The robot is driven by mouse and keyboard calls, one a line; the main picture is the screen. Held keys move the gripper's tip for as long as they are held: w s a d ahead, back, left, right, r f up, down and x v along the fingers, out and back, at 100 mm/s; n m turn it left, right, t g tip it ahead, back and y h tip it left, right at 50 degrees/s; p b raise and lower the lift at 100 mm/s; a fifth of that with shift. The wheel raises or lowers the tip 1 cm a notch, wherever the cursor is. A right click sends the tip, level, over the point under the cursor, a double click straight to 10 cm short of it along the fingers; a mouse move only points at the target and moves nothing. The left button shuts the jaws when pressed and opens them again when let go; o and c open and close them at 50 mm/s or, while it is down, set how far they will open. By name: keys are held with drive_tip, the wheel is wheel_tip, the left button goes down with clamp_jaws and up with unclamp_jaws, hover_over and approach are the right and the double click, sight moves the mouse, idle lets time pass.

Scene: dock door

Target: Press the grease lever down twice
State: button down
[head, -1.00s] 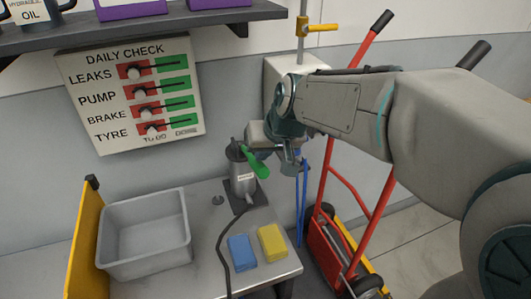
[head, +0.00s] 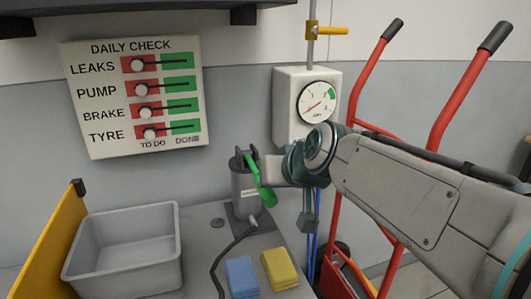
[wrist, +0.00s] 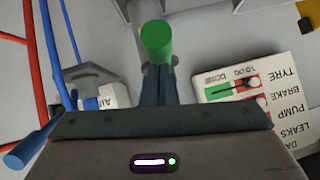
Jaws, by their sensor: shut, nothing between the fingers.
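The grease pump (head: 243,185) is a grey cylinder on a dark base at the bench's back edge. Its green lever (head: 266,196) slopes down toward the front right in the head view. In the wrist view the round green end of the lever (wrist: 157,40) is just beyond my fingertips. My gripper (wrist: 158,73) is shut and empty, very close to the lever; I cannot tell whether they touch. In the head view my wrist is right of the lever and the fingertips are hard to make out.
A gauge (head: 318,103) hangs behind my arm, its needle pointing lower left. A daily check board (head: 185,95) has its sliders at TO DO. A grey bin (head: 125,275), a blue block (head: 241,277) and a yellow block (head: 281,269) are on the bench. A red hand truck (head: 462,95) stands right.

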drive_tip(key=shift+s+f+b, duration=0.2)
drive_tip(key=shift+f+b, duration=0.6)
drive_tip(key=shift+b, duration=0.15)
drive_tip(key=shift+t, duration=0.3)
wheel_tip(320, 180, up, 5)
drive_tip(key=p, duration=0.3)
drive_tip(key=shift+w+r, duration=0.1)
drive_tip(key=s+d+r+p, duration=0.1)
drive_tip(key=s+d+r, duration=0.2)
drive_tip(key=d+r, duration=0.4)
drive_tip(key=d, duration=0.4)
drive_tip(key=shift+s+p, duration=0.2)
drive_tip(key=shift+p, duration=0.15)
drive_tip(key=shift+d, duration=0.1)
